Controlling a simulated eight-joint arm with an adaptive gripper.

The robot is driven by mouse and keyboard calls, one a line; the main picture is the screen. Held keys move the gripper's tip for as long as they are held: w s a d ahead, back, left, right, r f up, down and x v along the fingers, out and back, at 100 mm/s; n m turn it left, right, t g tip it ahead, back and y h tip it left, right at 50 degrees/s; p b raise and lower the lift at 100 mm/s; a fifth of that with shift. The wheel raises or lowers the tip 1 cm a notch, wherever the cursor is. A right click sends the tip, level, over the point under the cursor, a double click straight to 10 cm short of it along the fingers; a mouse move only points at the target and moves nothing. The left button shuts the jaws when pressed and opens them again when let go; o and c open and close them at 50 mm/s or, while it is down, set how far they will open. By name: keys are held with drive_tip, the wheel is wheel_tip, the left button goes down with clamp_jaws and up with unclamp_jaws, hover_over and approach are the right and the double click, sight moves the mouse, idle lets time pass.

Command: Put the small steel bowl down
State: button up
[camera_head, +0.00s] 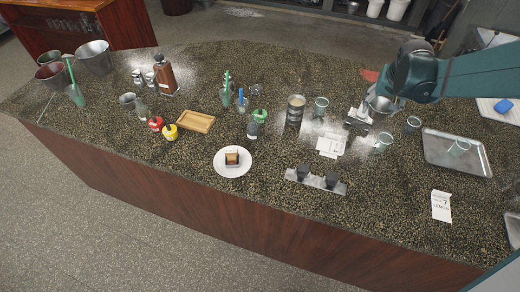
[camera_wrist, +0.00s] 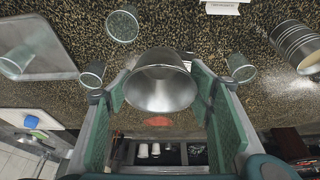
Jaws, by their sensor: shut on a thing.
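The small steel bowl (camera_wrist: 160,80) is between the two fingers of my gripper (camera_wrist: 160,98) in the wrist view, its open mouth facing the camera and tilted. My gripper is shut on it. In the head view the bowl (camera_head: 382,104) shows as a shiny metal shape at the end of my arm, partly hidden by my gripper (camera_head: 374,96), over the right part of the speckled counter (camera_head: 290,225). I cannot tell how far its base is above the counter.
Clear glasses stand close by (camera_head: 383,141), (camera_head: 413,123) and (camera_head: 321,106). A metal tray (camera_head: 432,145) with a glass on it lies to the right. A ribbed tin (camera_head: 295,110) stands left. A white card (camera_head: 441,206) stands near the front edge.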

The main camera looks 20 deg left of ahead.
drive_tip(key=s+a+n+y+b, duration=0.1)
drive_tip(key=s+a+n, duration=0.15)
drive_tip(key=a, duration=0.95)
drive_tip(key=s+a+n+y, duration=0.1)
drive_tip(key=s+a+n, duration=0.15)
drive_tip(key=a, duration=0.95)
drive_tip(key=s+a+n+y+b, duration=0.15)
drive_tip(key=s+a, duration=0.25)
drive_tip(key=a, duration=0.8)
drive_tip(key=s+a+n+g, duration=0.3)
drive_tip(key=s+a+n, duration=0.5)
drive_tip(key=s+a, duration=1.7)
drive_tip(key=shift+m+y, duration=0.25)
drive_tip(key=shift+y, duration=0.1)
drive_tip(key=shift+w+x, duration=0.2)
drive_tip(key=shift+x, duration=0.7)
drive_tip(key=shift+w+x, duration=0.2)
drive_tip(key=shift+x, duration=0.7)
drive_tip(key=shift+w+x, duration=0.2)
drive_tip(key=shift+x, duration=0.7)
drive_tip(key=shift+a, duration=0.15)
drive_tip(key=shift+f+b, duration=0.4)
drive_tip(key=shift+f, duration=2.4)
drive_tip(key=shift+f, duration=0.15)
drive_tip(key=shift+f, duration=1.95)
